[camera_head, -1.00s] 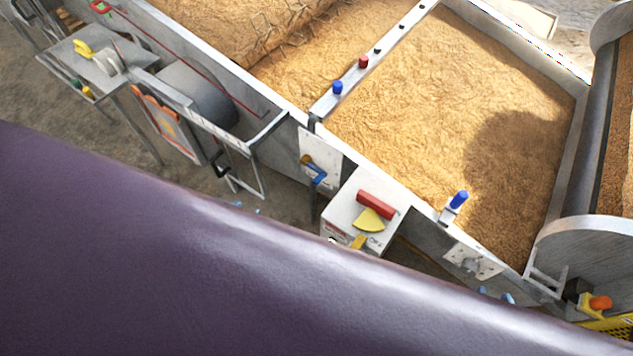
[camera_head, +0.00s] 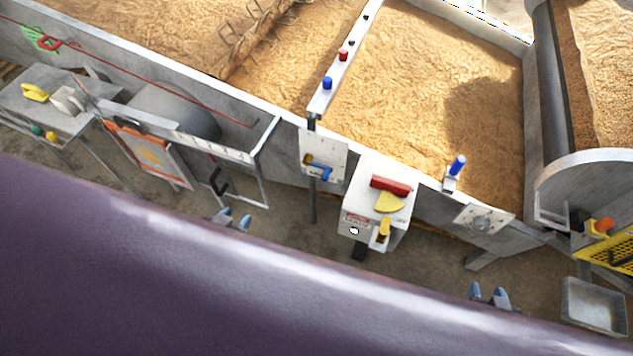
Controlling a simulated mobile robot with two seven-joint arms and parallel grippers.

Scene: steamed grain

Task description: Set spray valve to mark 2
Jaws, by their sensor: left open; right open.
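A valve with a blue lever (camera_head: 320,170) and a brass-coloured body is mounted on a white plate (camera_head: 335,150) on the outer wall of the grain trough. This looks like the spray valve; its marks are too small to read. My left gripper (camera_head: 233,219) shows only its blue-grey fingertips, apart and empty, to the lower left of the valve. My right gripper (camera_head: 488,294) shows its fingertips at the lower right, apart and empty, well away from the valve. My purple body hides the rest of both arms.
A white control box (camera_head: 365,205) with a red bar and yellow parts stands right of the valve. A framed gate (camera_head: 265,165) projects to its left. A bar with blue and red knobs (camera_head: 343,57) crosses the grain. A grey tray (camera_head: 595,305) lies lower right.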

